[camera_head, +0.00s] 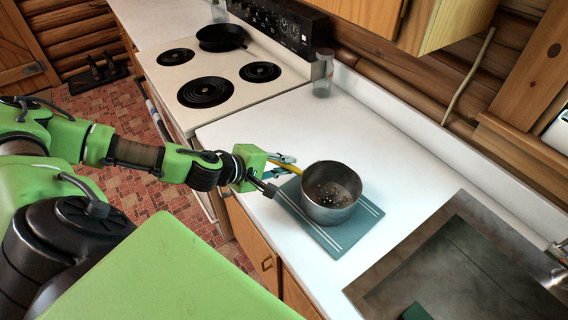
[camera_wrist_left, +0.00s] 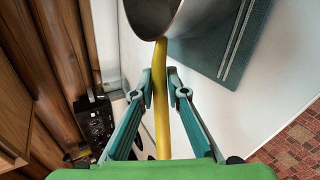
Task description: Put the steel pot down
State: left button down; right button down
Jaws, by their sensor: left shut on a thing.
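The steel pot (camera_head: 331,204) is on or just above a teal cloth (camera_head: 350,236) with pale stripes on the white counter; I cannot tell whether its base touches. It looks about upright, and its inside is in view. Its yellow handle (camera_head: 287,165) points toward my left gripper (camera_head: 279,174). In the left wrist view the handle (camera_wrist_left: 161,100) runs between the two teal fingers (camera_wrist_left: 159,92), which are shut on it, and the pot (camera_wrist_left: 152,14) is at the top edge. My right gripper is in neither view.
A stove (camera_head: 224,86) with black coil burners and a black skillet (camera_head: 221,37) stands beyond. A glass jar (camera_head: 323,76) stands by the back wall. A sink (camera_head: 462,262) is at the lower right. The counter between stove and cloth is clear.

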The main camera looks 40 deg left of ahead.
pick_arm(q)
jog(key=shift+d, duration=0.1)
jog(key=c, duration=2)
grip_release()
jog(key=shift+f, duration=0.2)
jog(key=shift+a, duration=0.2)
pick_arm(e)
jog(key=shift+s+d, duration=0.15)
